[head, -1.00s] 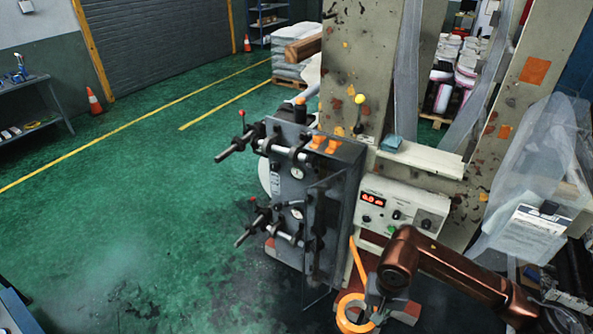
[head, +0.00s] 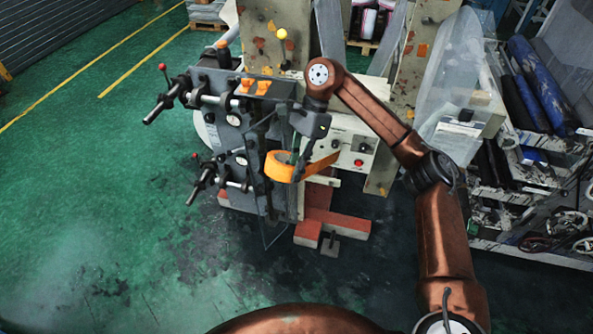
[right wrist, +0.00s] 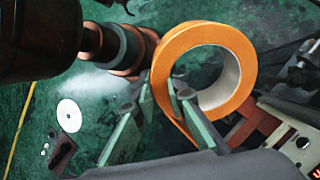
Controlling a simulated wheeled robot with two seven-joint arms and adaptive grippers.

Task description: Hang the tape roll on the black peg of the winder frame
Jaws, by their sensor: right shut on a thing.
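The orange tape roll (head: 278,170) hangs in my right gripper (head: 290,158), in front of the right part of the grey winder frame (head: 228,125). In the right wrist view the roll's ring (right wrist: 248,75) shows its open hole, and my right gripper (right wrist: 163,88) is shut on its near wall, one finger reaching into the hole. A loose orange tail (head: 320,167) sticks out to the right. Black rods, an upper one (head: 168,100) and a lower one (head: 203,182), stick out left from the frame; I cannot tell which is the task's peg. My left gripper is not in view.
A control box (head: 352,150) with buttons stands right behind the roll. A red foot (head: 335,222) lies on the floor below. Crowded shelving (head: 520,185) stands at the right. The green floor (head: 90,190) at the left is clear.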

